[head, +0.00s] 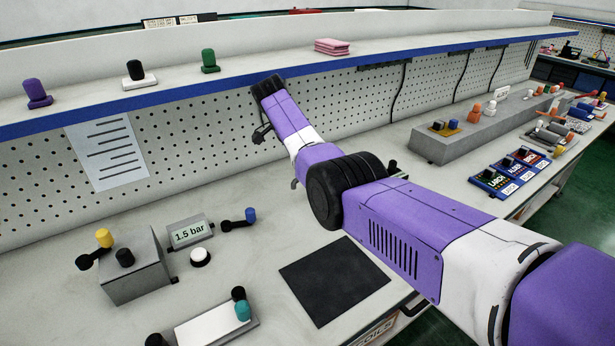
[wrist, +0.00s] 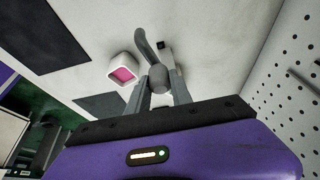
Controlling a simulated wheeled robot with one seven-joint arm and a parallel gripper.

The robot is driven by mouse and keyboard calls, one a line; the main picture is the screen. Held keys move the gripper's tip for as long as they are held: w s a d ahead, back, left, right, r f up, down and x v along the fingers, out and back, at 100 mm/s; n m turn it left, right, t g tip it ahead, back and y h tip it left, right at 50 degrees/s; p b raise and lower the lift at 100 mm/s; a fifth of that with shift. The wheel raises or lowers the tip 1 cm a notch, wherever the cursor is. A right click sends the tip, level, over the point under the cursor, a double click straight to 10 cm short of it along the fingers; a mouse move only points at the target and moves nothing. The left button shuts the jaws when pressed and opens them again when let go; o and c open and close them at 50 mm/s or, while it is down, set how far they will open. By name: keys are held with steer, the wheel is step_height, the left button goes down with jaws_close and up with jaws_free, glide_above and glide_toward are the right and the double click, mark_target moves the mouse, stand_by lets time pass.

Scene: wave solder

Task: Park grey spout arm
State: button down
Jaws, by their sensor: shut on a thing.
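The grey spout arm (wrist: 150,50) shows in the wrist view as a curved grey tube with a rounded knob at its near end, over the pale bench top. My gripper (wrist: 159,78) is shut on that knob, one finger on each side. I cannot tell from this view how far the spout has turned. In the head view my own arm hides most of the gripper and the spout.
A white square cup with pink inside (wrist: 122,72) stands left of the spout. A dark mat (head: 334,280) lies on the bench. A grey box with a yellow knob (head: 135,268) and a 1.5 bar display (head: 190,234) are at left. The pegboard (head: 215,150) rises behind.

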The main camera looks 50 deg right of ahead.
steer(key=shift+w+d+m+g+b, duration=0.1)
steer(key=shift+w+m+g+b, duration=0.25)
steer(key=shift+m+b, duration=0.7)
steer(key=shift+w+r+b, duration=0.1)
steer(key=shift+b, duration=0.2)
steer(key=c, duration=1.1)
jaws_free()
steer(key=shift+c, duration=0.2)
steer(key=v, duration=0.7)
steer(key=shift+r, duration=0.35)
steer(key=shift+c, duration=0.2)
